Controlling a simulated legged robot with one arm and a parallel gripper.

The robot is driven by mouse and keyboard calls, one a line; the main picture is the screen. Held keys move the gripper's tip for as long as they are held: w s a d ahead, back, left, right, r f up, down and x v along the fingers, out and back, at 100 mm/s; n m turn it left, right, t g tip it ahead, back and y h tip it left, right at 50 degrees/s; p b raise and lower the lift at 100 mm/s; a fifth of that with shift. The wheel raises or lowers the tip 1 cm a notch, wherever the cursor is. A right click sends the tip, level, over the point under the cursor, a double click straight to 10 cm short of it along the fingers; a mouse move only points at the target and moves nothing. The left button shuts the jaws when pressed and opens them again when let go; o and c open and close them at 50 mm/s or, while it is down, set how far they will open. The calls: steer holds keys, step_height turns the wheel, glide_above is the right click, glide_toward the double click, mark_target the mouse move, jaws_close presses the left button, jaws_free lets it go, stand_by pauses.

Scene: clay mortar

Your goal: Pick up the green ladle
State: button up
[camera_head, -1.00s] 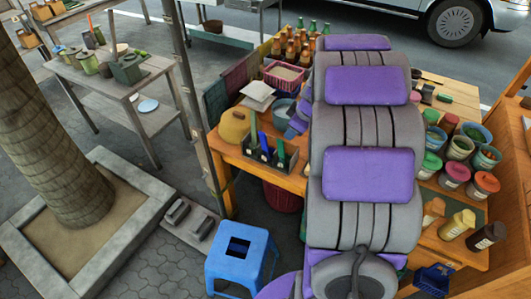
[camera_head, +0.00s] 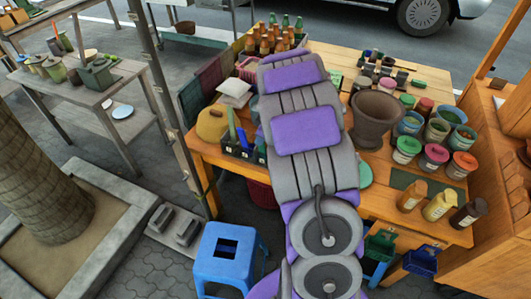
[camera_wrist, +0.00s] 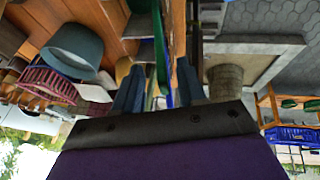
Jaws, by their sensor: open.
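A black holder (camera_head: 240,150) on the wooden table's left side carries upright utensils with green and blue handles. A green handle (camera_head: 232,124) stands at its left; I cannot tell which is the ladle, as the bowl ends are not clear. In the wrist view, the picture is upside down and my gripper (camera_wrist: 158,88) has its two blue-grey fingers apart. A narrow green piece (camera_wrist: 159,45) and a blue one appear in line with the gap between them, and I cannot tell their distance. My gripper is hidden behind my arm in the head view.
A large clay mortar (camera_head: 376,118) stands right of my arm, near several paint pots (camera_head: 436,131). A blue stool (camera_head: 228,257) stands in front of the table (camera_head: 205,152).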

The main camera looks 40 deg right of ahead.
mark_target(259, 147)
steer(key=x, duration=0.2)
steer(key=b+x, duration=0.1)
steer(key=shift+w+a+f, duration=0.1)
steer(key=shift+a+f, duration=0.15)
steer(key=shift+f, duration=0.15)
steer(key=shift+w+f, duration=0.25)
steer(key=shift+f, duration=0.2)
steer(key=shift+d, duration=0.25)
steer(key=shift+c, duration=0.2)
steer(key=shift+a, duration=0.1)
jaws_close()
